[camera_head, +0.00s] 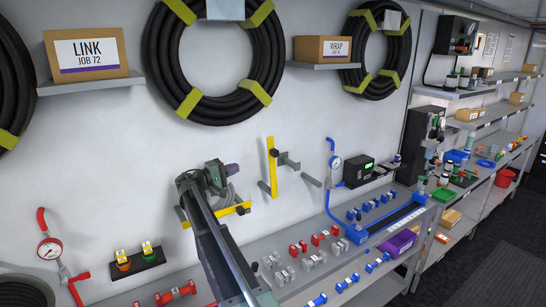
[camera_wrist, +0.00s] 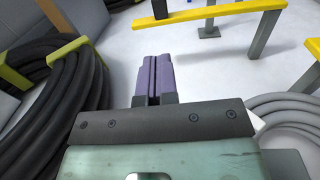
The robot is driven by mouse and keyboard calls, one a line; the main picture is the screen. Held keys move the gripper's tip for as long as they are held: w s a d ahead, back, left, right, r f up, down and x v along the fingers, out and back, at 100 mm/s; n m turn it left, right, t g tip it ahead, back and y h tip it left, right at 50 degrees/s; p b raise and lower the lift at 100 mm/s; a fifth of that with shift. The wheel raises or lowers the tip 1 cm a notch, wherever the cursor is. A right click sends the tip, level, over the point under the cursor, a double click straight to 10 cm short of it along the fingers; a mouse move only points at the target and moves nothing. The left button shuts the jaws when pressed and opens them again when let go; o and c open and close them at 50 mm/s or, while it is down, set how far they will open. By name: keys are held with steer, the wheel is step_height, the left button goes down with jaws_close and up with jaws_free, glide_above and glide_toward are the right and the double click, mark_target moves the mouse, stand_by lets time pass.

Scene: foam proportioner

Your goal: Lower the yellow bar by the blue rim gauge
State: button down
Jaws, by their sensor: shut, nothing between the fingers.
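The yellow bar (camera_head: 270,165) by the blue rim gauge (camera_head: 335,162) stands upright against the wall, left of the gauge. A dark knob and a grey bracket (camera_head: 289,161) show beside it. In the wrist view, a yellow bar (camera_wrist: 215,15) with a black knob and a grey post crosses the top, ahead of my fingers and apart from them. My gripper (camera_head: 235,169) is left of the upright bar in the head view. Its purple fingers (camera_wrist: 153,76) are together and empty in the wrist view.
A second yellow bar (camera_head: 231,212) lies level below my gripper, partly hidden by my arm. A red gauge (camera_head: 49,250) is at the left. A black hose coil (camera_head: 217,65) hangs above; it also shows left in the wrist view (camera_wrist: 65,110). Blue and red fittings crowd the bench.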

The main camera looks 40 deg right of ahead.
mark_target(273, 155)
steer(key=d, duration=0.4)
steer(key=s+d, duration=0.1)
steer(key=d, duration=0.4)
steer(key=d+r+p, duration=0.1)
steer(key=d, duration=0.4)
steer(key=shift+s+d, duration=0.15)
steer(key=shift+s, duration=0.25)
steer(key=shift+d+r, duration=0.1)
